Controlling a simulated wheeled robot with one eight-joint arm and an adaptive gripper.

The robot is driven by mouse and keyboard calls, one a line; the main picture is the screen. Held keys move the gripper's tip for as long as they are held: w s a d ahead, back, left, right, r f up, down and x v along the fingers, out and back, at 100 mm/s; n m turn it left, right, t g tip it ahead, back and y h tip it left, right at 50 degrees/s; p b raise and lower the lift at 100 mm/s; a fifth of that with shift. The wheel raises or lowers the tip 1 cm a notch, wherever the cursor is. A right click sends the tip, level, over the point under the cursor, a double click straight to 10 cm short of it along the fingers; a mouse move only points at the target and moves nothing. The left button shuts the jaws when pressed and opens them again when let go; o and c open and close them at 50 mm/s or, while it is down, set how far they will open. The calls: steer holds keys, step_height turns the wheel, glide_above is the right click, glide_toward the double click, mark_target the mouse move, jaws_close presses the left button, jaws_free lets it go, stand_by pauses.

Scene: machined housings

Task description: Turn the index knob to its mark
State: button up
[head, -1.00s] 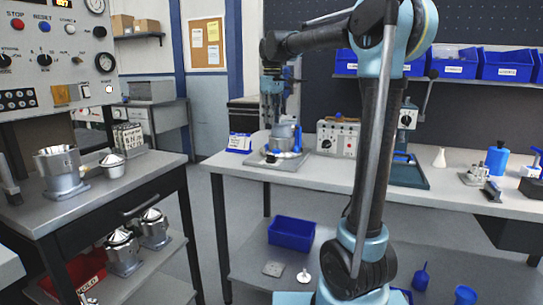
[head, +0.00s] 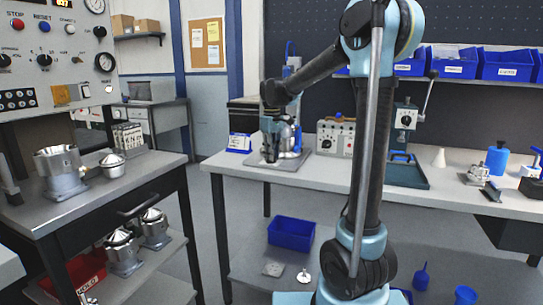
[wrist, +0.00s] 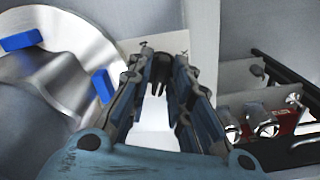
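My gripper (head: 270,152) points down at the left of a fixture on the bench, in front of its metal housing (head: 290,142). In the wrist view, my gripper (wrist: 163,55) has its two fingers apart. A small dark piece (wrist: 159,76) shows between them; I cannot tell whether it is a knob or part of the gripper. The round metal part (wrist: 75,45) with blue blocks lies left of the fingers. A control box (head: 336,137) with a dark dial stands right of the fixture. I cannot tell for certain which part is the index knob, or see its mark.
The fixture's base plate (head: 292,163) lies on the long bench (head: 340,176). A blue-framed card (head: 239,143) stands to its left and a press (head: 405,150) to the right. The left cart (head: 110,185) holds metal housings. A blue bin (head: 291,233) sits on the lower shelf.

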steer(key=shift+f, duration=0.2)
jaws_close()
